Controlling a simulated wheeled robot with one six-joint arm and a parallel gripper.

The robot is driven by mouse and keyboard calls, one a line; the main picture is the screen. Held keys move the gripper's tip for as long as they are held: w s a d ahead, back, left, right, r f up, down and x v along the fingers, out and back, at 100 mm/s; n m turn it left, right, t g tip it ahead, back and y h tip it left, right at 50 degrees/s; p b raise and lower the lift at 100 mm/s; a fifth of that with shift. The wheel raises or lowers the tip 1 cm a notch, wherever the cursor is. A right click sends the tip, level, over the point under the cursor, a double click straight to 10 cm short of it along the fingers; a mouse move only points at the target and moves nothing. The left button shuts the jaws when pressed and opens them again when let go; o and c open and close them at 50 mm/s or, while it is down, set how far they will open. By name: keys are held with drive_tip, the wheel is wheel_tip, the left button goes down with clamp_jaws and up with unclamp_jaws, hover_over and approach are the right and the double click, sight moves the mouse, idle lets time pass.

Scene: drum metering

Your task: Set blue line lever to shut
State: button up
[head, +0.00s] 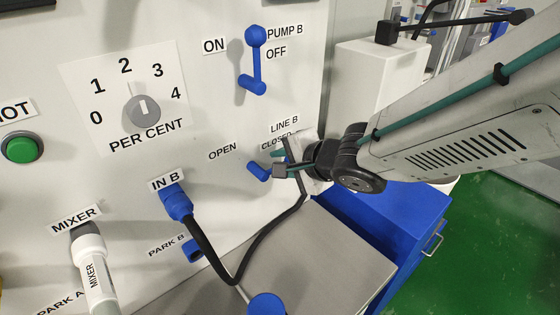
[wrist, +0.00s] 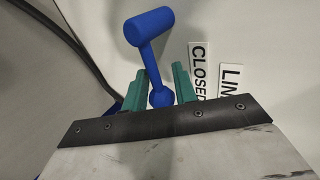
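The blue line lever (head: 258,171) is on the white panel under the LINE B sign, between the OPEN (head: 222,151) and CLOSED (head: 274,143) labels. In the head view only its blue left end shows; my gripper hides the rest. In the wrist view the blue lever (wrist: 152,58) shows its thick end at the top and its round knob low between the two teal fingers. The CLOSED label is right of the fingers there.
The blue PUMP B lever (head: 254,62) is above. A black hose (head: 235,280) runs from the blue IN B plug (head: 176,202) and passes below my gripper. A dial (head: 143,111) is at left. A grey ledge (head: 335,262) and a blue cabinet (head: 400,225) lie below right.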

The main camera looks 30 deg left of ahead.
drive_tip(key=shift+s+d, duration=0.1)
drive_tip(key=v, duration=0.7)
drive_tip(key=shift+d+r, duration=0.2)
drive_tip(key=shift+d, duration=0.05)
idle(0.4)
